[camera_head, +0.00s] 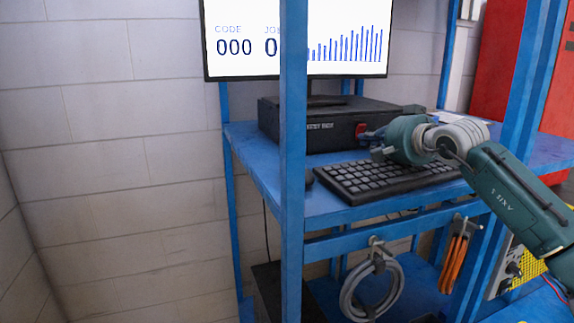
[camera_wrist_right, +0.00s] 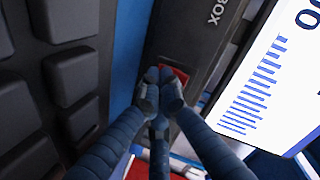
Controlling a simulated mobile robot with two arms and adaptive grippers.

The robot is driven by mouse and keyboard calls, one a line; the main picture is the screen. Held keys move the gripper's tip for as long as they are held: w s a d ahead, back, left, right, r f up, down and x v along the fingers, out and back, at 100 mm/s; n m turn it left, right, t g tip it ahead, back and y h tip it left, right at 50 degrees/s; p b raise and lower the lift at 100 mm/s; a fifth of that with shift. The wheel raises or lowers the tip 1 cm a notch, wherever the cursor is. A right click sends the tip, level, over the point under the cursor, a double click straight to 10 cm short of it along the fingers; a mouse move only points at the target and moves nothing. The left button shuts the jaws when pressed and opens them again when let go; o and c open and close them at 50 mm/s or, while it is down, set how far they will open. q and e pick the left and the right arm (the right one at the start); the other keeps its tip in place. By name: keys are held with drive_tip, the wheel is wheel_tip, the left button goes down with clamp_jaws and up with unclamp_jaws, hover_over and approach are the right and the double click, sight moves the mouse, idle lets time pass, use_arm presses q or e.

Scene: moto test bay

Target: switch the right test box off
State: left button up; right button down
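A black test box (camera_head: 335,128) with a white label stands on the blue shelf, under the monitor. It is the only test box I can make out. A red switch (camera_head: 361,130) sits on its front face; in the right wrist view the switch (camera_wrist_right: 180,75) shows partly behind my fingertips. My right gripper (camera_head: 371,142) is right in front of the switch, with its fingers pointing at the box. In the right wrist view its fingertips (camera_wrist_right: 159,88) are together, with nothing seen between them. I cannot tell whether they touch the switch. My left gripper is not in view.
A black keyboard (camera_head: 375,180) lies on the blue shelf (camera_head: 262,160) below my right gripper. A monitor (camera_head: 345,45) stands behind. A blue upright (camera_head: 292,180) crosses the view in front.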

drive_tip(key=s+b, duration=0.1)
drive_tip(key=s+d, duration=0.1)
drive_tip(key=s, duration=0.1)
drive_tip(key=shift+d+f+b, duration=0.15)
drive_tip(key=shift+f+b, duration=0.05)
drive_tip(key=shift+b, duration=0.2)
drive_tip(key=shift+s+d+f+b, duration=0.1)
drive_tip(key=shift+s+d+b, duration=0.15)
drive_tip(key=shift+s+b, duration=0.5)
drive_tip(key=shift+s+d+b, duration=0.25)
drive_tip(key=shift+s+b, duration=0.05)
drive_tip(key=shift+s, duration=0.5)
drive_tip(key=shift+s+d+b, duration=0.25)
drive_tip(key=shift+s+b, duration=0.05)
drive_tip(key=shift+s, duration=0.45)
